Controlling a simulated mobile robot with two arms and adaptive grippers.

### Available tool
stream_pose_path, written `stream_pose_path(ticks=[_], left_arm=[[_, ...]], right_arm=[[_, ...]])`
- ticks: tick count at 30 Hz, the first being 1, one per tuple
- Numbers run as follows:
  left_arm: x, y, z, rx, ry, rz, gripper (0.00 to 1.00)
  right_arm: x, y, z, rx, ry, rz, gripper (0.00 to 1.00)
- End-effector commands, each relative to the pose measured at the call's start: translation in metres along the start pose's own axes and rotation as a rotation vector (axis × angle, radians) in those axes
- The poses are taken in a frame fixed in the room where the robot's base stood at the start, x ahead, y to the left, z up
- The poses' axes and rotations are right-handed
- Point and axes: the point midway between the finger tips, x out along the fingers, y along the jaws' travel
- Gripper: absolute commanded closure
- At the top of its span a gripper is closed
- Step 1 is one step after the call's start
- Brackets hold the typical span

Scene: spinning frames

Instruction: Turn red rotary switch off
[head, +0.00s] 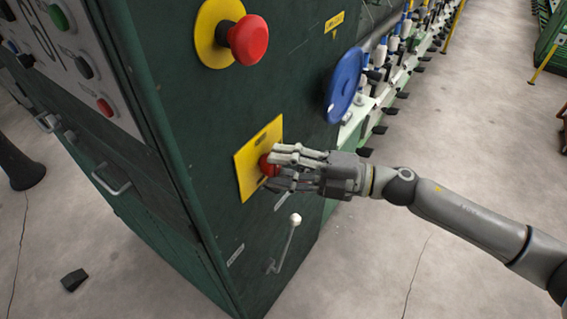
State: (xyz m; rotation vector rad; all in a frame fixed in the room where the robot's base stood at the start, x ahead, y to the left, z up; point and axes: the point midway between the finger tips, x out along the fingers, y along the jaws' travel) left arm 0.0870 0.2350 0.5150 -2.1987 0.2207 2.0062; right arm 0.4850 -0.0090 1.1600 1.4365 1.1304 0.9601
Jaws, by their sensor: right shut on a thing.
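The red rotary switch (267,165) sits on a yellow plate (246,174) on the side of the green machine cabinet. My right gripper (278,164) comes in from the right, and its fingers are shut on the switch. The fingers hide much of the switch, so I cannot tell its turn angle. My left gripper is not in view.
A red mushroom button (248,40) on a yellow ring sits higher on the cabinet (200,130). A blue disc (345,85) is right of the switch, and a white-knobbed lever (286,243) is below it. Open concrete floor (440,130) lies to the right.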

Motion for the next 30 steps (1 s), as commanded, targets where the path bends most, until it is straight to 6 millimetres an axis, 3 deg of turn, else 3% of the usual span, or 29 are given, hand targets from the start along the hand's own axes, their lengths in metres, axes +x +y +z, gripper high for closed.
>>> stream_pose_path(ticks=[9,10,15,25,30], left_arm=[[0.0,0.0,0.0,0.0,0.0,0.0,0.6],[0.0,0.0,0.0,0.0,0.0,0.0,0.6],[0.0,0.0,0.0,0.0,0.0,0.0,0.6],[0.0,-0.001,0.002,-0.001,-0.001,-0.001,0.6],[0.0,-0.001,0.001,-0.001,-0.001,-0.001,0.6]], right_arm=[[0.0,-0.001,-0.001,-0.002,0.001,-0.002,0.83],[0.0,-0.001,-0.001,-0.002,0.001,-0.002,0.57],[0.0,-0.001,-0.001,-0.001,0.001,-0.001,0.37],[-0.001,0.0,0.0,-0.001,0.001,-0.001,0.37],[-0.019,-0.002,0.001,0.001,-0.003,-0.003,0.37]])
